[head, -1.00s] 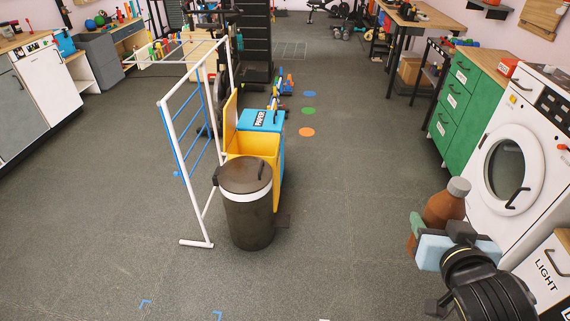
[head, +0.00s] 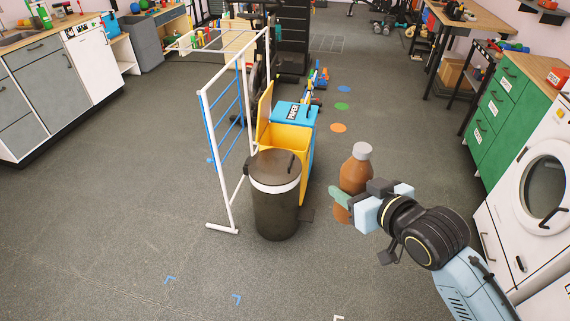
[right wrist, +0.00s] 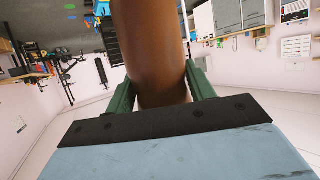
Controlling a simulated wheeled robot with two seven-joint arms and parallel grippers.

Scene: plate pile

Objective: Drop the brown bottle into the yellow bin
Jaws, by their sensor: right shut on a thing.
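The brown bottle (head: 355,171) with a grey cap is held upright by my right gripper (head: 342,200), to the right of the bins in the head view. In the right wrist view the bottle (right wrist: 152,45) stands between the green fingers of the gripper (right wrist: 163,88), which are shut on it. The yellow bin (head: 286,139) has its lid raised and its opening showing. It stands left of the bottle, between a dark bin and a blue bin. Its lower front is partly hidden by the dark bin. My left gripper is not in view.
A dark lidded trash bin (head: 276,208) stands in front of the yellow bin. A blue paper bin (head: 296,115) stands behind it. A white drying rack (head: 219,145) is close on the left. A washing machine (head: 535,190) is at the right. The front floor is clear.

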